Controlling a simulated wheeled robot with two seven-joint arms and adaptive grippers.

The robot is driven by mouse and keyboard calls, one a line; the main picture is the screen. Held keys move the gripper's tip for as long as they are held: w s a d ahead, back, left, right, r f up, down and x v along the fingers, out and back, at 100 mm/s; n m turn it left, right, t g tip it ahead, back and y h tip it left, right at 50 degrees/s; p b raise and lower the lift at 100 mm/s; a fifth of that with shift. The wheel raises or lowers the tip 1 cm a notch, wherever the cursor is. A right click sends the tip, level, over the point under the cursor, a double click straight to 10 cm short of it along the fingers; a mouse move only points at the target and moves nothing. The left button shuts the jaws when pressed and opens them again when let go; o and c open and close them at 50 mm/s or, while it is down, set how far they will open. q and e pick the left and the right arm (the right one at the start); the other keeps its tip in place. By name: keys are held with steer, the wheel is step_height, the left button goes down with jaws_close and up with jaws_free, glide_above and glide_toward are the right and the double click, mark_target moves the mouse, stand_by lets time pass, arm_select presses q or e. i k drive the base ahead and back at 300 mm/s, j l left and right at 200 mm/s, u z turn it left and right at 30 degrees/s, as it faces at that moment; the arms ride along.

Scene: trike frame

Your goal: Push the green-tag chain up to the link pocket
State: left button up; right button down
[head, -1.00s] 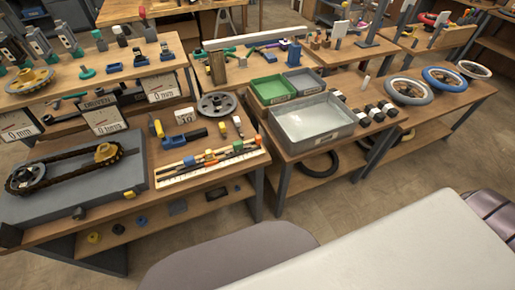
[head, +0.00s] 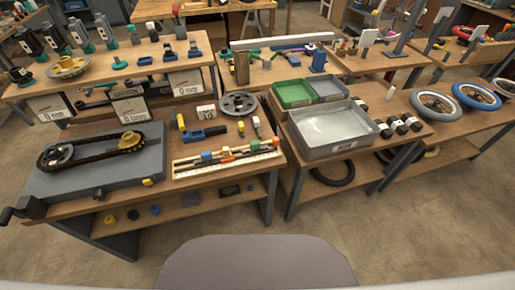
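A low pale tray (head: 228,165) sits near the front edge of the front-left bench. A dark chain loop (head: 92,153) runs around a grey sprocket and a yellow sprocket on a grey board (head: 110,175) at the left. Neither of my grippers is in view.
A large grey sprocket (head: 239,104), a blue-and-yellow tool (head: 204,134) and a small sign stand behind the tray. Green and grey bins (head: 330,130) are on the bench to the right, with wheels (head: 436,104) farther right. Open floor (head: 400,215) lies in front.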

mark_target(255, 146)
steer(key=k+j+u, duration=0.1)
steer(key=k+j, duration=0.45)
steer(key=j, duration=0.2)
steer(key=k+j+u, duration=0.15)
steer(key=k+j, duration=0.15)
steer(key=k+j+u, duration=0.1)
steer(key=j, duration=0.4)
steer(key=k, duration=0.1)
